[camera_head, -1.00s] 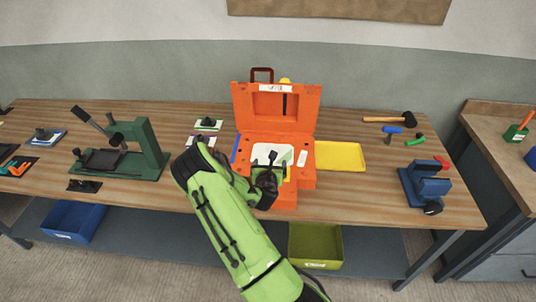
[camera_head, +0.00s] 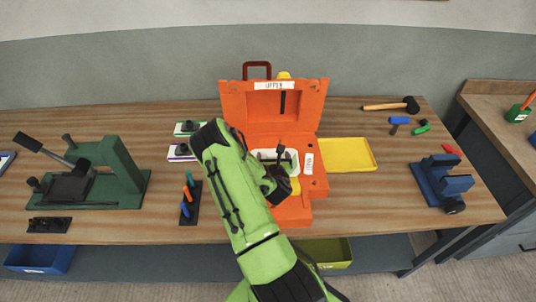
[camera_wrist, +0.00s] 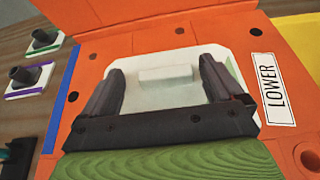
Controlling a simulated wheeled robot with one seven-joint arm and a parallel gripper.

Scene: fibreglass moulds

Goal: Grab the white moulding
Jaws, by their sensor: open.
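The white moulding (camera_wrist: 165,97) lies in the lower half of the open orange mould (camera_head: 307,187). It is a pale plate with a low rectangular block on top. In the head view only parts of the white moulding (camera_head: 265,155) show, as my arm and gripper cover the rest. My gripper (camera_wrist: 161,66) is open above it, its two dark fingers apart over the plate's left and right sides with the block between them. In the head view my gripper (camera_head: 282,156) is over the mould. I cannot tell whether the fingers touch the plate.
The orange lid (camera_head: 290,105) stands up behind. A yellow tray (camera_head: 345,154) lies right of the mould, and a blue vise (camera_head: 440,182) is farther right. A green press (camera_head: 118,170) and a dark tool holder (camera_head: 190,204) stand left. Small pads with dark knobs (camera_head: 182,152) lie behind my arm.

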